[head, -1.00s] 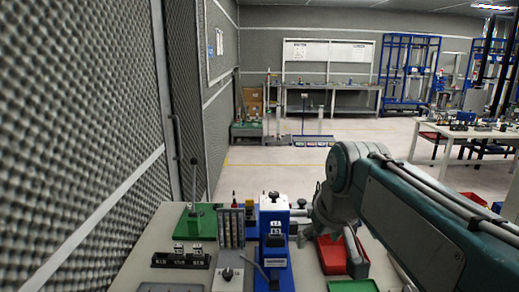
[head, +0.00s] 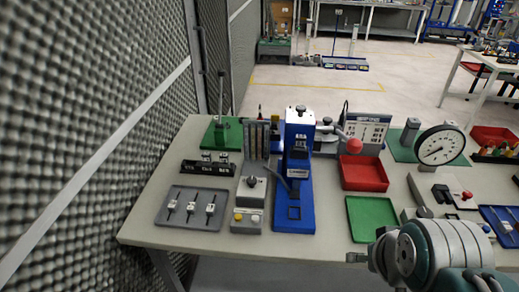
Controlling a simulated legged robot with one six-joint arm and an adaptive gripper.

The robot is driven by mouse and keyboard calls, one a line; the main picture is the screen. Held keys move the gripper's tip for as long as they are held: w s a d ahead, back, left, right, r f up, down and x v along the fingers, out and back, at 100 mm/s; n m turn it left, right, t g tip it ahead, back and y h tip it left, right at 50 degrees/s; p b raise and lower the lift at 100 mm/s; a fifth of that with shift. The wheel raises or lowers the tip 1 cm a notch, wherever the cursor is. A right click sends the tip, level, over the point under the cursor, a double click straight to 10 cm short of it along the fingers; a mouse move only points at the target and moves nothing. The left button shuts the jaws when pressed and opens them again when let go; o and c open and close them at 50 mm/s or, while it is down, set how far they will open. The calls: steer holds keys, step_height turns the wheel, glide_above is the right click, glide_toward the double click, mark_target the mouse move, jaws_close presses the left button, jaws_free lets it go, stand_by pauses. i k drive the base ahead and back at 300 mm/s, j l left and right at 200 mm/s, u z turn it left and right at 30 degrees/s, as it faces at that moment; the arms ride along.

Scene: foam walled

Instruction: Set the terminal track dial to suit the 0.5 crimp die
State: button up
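A blue bench press (head: 296,165) stands upright on the table, with white labels on its front too small to read and a dark knob on top. I cannot tell for sure which part is the terminal track dial. A grey control box (head: 250,195) with a dark knob and yellow and white buttons stands left of the press. Labelled blocks, perhaps crimp dies (head: 221,158), sit in a black rack; their markings are unreadable. My arm is at the lower right, in front of the table; my gripper is not clearly seen, perhaps only a small grey tip.
A grey tray (head: 190,222) with several small tools lies front left. A red bin (head: 364,173), a green tray (head: 372,234) and a round gauge (head: 440,146) stand right of the press. A foam wall (head: 90,120) runs along the left. A green-based lever stand (head: 223,130) is behind the rack.

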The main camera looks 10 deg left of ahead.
mark_target(251, 181)
steer(key=i+j, duration=0.2)
steer(key=j, duration=0.2)
steer(key=i+j, duration=0.25)
steer(key=j, duration=0.15)
steer(key=i+j, duration=0.2)
steer(key=j, duration=0.2)
